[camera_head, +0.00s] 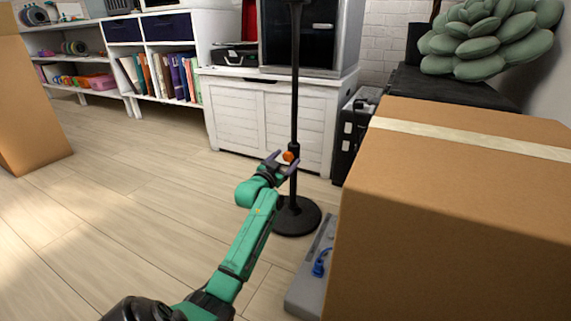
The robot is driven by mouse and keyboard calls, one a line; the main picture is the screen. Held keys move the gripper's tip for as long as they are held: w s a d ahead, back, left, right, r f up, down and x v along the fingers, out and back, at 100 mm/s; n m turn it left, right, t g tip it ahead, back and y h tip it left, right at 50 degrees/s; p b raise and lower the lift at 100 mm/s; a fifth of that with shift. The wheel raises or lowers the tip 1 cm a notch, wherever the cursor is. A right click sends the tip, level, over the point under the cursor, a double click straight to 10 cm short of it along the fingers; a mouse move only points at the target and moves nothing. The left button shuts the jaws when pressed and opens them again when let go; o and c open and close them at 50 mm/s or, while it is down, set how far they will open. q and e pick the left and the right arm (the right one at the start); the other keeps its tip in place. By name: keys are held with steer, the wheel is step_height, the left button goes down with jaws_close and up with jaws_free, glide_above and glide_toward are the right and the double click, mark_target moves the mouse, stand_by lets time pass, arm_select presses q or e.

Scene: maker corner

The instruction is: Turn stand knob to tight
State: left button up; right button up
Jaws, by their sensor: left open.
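A black stand (294,80) rises as a thin upright pole from a round black base (299,217) on the floor. A small orange knob (289,156) sits on the pole's lower part. My left gripper (283,158) is open at the knob, with its fingers on either side of it in the picture. I cannot tell whether the fingers touch the knob. The knob's pointing and any tight mark are too small to read. My right gripper is not in view.
A large taped cardboard box (450,220) fills the right side, close to the stand. A grey flat case (310,275) lies beside it. A white cabinet (262,120) stands behind the pole.

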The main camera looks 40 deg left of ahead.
arm_select(q)
steer(key=shift+c, duration=0.4)
jaws_close()
